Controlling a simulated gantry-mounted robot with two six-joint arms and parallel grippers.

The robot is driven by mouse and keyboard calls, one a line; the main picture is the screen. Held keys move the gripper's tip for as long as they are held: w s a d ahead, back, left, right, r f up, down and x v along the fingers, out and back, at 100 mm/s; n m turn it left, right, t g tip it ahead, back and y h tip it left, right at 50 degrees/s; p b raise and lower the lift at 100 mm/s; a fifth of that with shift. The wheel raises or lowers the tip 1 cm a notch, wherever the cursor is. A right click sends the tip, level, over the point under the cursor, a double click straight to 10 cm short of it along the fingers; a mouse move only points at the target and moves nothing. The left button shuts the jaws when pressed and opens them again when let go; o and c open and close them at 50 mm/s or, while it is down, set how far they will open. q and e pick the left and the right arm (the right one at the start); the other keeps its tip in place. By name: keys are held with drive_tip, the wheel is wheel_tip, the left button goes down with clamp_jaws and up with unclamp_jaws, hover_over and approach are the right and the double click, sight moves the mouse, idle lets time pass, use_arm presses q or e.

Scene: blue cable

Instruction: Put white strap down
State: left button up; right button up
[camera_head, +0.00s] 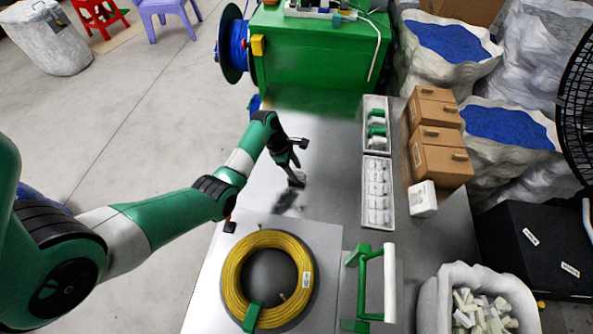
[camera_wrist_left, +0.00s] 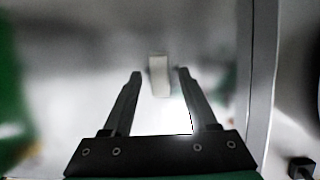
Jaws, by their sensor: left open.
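My left gripper (camera_head: 296,178) is over the bare metal table, left of the white trays. In the left wrist view its two fingers (camera_wrist_left: 160,76) are apart, with a gap on each side. A short, pale white strap (camera_wrist_left: 159,66) shows between and just beyond the fingertips, and neither finger appears to touch it. It seems to lie on the blurred grey tabletop, but its exact height is hard to tell. In the head view I cannot make the strap out clearly near the gripper. My right gripper is not in view.
A yellow cable coil (camera_head: 233,285) lies at the table's front. A white tray (camera_head: 378,222) of white pieces and another tray (camera_head: 376,101) with green and white pieces stand to the right. Cardboard boxes (camera_head: 442,163) and a white roll on a green stand (camera_head: 390,285) are nearby.

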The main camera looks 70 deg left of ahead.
use_arm(q)
drive_tip(key=p+v, duration=0.4)
drive_tip(key=v, duration=0.6)
drive_tip(key=shift+r, duration=0.25)
drive_tip(key=shift+s+a, duration=0.1)
